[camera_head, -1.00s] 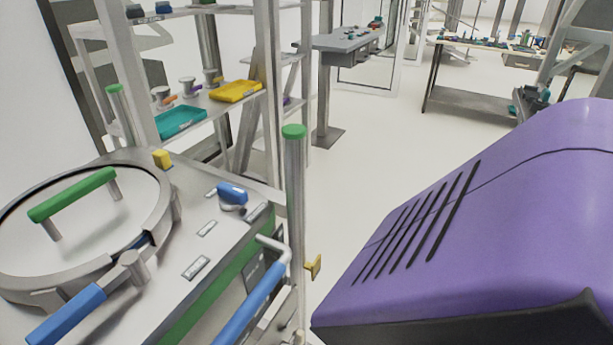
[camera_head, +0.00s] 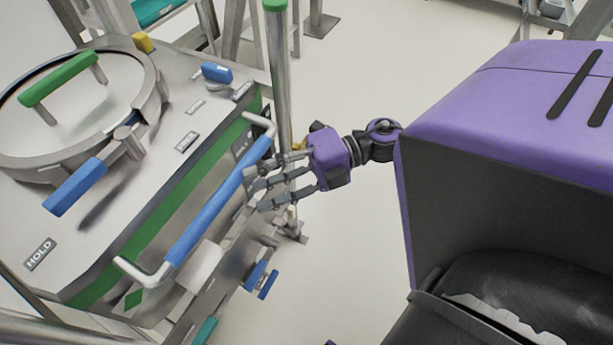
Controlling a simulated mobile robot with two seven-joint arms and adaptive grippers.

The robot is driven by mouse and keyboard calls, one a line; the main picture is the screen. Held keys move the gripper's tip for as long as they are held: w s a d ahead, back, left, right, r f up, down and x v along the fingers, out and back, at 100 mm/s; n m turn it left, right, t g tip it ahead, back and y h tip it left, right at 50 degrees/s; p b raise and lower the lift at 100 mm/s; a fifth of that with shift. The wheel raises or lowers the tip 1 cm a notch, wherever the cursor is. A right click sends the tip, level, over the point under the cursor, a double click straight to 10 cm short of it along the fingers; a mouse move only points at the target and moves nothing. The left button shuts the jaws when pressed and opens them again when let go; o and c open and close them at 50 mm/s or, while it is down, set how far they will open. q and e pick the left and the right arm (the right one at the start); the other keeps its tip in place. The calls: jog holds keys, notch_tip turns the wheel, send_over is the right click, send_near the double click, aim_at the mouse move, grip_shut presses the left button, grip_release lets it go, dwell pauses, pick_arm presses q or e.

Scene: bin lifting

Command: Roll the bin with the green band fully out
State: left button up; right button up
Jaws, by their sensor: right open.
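The bin (camera_head: 125,190) is a grey metal box at the left with a green band (camera_head: 165,218) along its upper side. A round lid ring with a green handle (camera_head: 58,78) and a blue-gripped clamp lever (camera_head: 75,187) sits on its top. A blue push bar (camera_head: 217,200) with bent metal ends runs along the bin's side. My right gripper (camera_head: 265,183) is purple and black with grey fingers. It is open, with its fingers at the bar's right side, close to it; whether they touch cannot be told. My left gripper is out of view.
An upright metal post (camera_head: 279,75) with a green cap stands at the bin's far corner, near my right gripper. Blue pedals (camera_head: 262,279) show low by the bin's base. Pale open floor (camera_head: 355,60) lies behind and to the right.

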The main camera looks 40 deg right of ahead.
aim_at(234, 188)
jog(key=shift+w+a+r, duration=0.1)
jog(key=shift+w, duration=0.25)
jog(key=p+x, duration=0.1)
jog(key=x, duration=0.5)
jog(key=shift+w+a, duration=0.1)
jog(key=shift+w, duration=0.05)
jog(key=shift+w+a+f, duration=0.15)
jog(key=shift+a+f, duration=0.1)
jog(key=shift+a, duration=0.25)
grip_shut()
